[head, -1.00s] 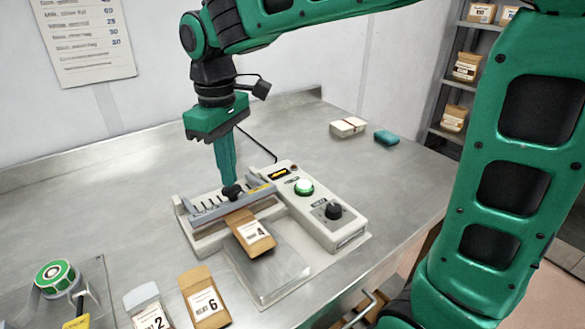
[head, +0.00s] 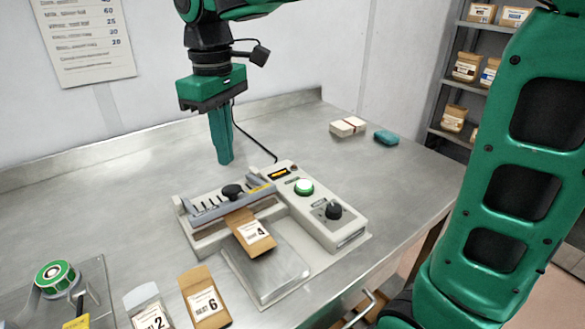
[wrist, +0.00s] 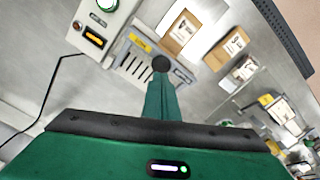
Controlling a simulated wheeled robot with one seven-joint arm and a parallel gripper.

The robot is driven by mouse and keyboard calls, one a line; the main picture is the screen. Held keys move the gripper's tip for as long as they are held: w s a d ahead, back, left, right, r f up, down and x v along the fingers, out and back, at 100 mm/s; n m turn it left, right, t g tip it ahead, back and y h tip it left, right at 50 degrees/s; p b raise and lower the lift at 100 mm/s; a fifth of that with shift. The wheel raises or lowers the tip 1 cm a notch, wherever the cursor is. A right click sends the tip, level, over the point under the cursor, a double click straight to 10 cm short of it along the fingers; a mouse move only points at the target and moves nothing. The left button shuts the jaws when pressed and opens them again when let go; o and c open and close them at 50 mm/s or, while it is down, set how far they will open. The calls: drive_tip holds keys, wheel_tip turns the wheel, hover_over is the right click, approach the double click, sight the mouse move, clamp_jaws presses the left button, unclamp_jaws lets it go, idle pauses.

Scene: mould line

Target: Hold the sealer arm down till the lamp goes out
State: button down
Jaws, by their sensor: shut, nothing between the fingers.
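The sealer (head: 205,235) stands on the metal bench with its arm (head: 262,196) lying low across the mouth of a brown pouch (head: 254,236). The arm's black knob (head: 232,191) is uncovered; it also shows in the wrist view (wrist: 161,63). My gripper (head: 225,162) is shut and empty, raised above and behind the knob, not touching it. In the wrist view its fingers (wrist: 160,85) point toward the knob. The control box has an amber display (head: 278,174) and a round green-ringed light (head: 303,187) with a bright white centre. A small dark round spot (head: 294,168) looks unlit.
A steel plate (head: 275,278) lies in front of the sealer. Two pouches, one white (head: 149,308) and one brown (head: 205,300), stand at front left near a green-and-white roll (head: 56,277). A white block (head: 348,127) and teal block (head: 386,138) lie behind. The bench's back left is clear.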

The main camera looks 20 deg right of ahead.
drive_tip(key=shift+r, duration=1.45)
drive_tip(key=s+d+f+m, duration=0.3)
drive_tip(key=s+d, duration=0.1)
drive_tip(key=d, duration=0.4)
drive_tip(key=s+d+f+m, duration=0.3)
drive_tip(key=s+d+f, duration=0.1)
drive_tip(key=d, duration=0.4)
drive_tip(key=s+d+f+m, duration=0.3)
drive_tip(key=s+d+m, duration=0.1)
drive_tip(key=d, duration=0.5)
drive_tip(key=shift+d+f, duration=0.1)
drive_tip(key=shift+f, duration=0.1)
drive_tip(key=s+d+f+m, duration=0.4)
drive_tip(key=s+d+f, duration=0.1)
drive_tip(key=s, duration=0.5)
drive_tip(key=shift+f+m, duration=0.3)
drive_tip(key=shift+f, duration=0.45)
drive_tip(key=shift+r, duration=0.1)
